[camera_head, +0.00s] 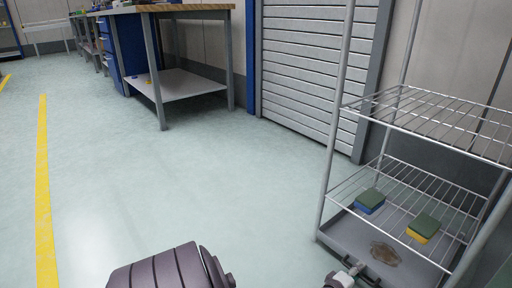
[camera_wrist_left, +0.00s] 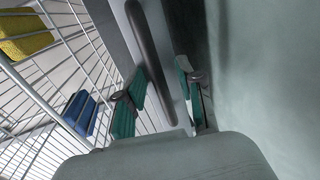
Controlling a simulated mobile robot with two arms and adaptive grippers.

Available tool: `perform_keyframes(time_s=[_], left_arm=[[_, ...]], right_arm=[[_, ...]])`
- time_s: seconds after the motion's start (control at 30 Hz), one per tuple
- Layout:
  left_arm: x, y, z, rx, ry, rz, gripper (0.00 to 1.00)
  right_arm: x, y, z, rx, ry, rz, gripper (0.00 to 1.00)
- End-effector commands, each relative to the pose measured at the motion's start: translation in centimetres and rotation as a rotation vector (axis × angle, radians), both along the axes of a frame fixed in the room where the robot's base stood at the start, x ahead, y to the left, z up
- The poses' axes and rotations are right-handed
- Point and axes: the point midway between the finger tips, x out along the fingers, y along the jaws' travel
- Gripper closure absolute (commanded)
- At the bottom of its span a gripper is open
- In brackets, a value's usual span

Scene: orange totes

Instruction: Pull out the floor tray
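The floor tray (camera_head: 344,233) is a flat grey tray at the bottom of a wire rack, at the lower right of the head view. A brown stain marks its surface. Its dark handle (camera_head: 374,283) is at the front edge and shows as a dark bar in the left wrist view (camera_wrist_left: 154,60). My left gripper (camera_head: 347,276) is at the handle. In the left wrist view its green-padded fingers (camera_wrist_left: 161,95) are apart, one on each side of the bar, with gaps visible. My right gripper is not in view.
The metal rack (camera_head: 331,150) has wire shelves above the tray. A green-blue sponge (camera_head: 369,201) and a green-yellow sponge (camera_head: 423,228) lie at its lower level. Open floor (camera_head: 200,180) lies left of the rack. A workbench (camera_head: 180,84) and a shutter (camera_head: 300,70) stand behind.

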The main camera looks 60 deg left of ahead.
Motion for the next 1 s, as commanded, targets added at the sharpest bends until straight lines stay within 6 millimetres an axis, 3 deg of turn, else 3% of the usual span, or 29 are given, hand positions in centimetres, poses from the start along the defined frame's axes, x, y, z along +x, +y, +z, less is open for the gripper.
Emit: perform_keyframes(time_s=[0.17, 0.2, 0.9, 1.0], left_arm=[[2.9, 0.7, -0.2, 0.002, -0.002, 0.001, 0.63], [1.6, 0.4, 0.5, 0.001, 0.005, 0.000, 0.63], [-11.2, -2.7, 3.3, -0.001, 0.003, -0.001, 0.63], [-11.5, -3.2, 4.7, 0.055, 0.051, -0.036, 0.63]], right_arm=[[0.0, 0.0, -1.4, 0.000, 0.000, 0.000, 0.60], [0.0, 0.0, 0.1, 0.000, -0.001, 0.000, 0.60], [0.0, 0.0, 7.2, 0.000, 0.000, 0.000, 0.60], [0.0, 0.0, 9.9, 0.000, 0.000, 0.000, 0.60]])
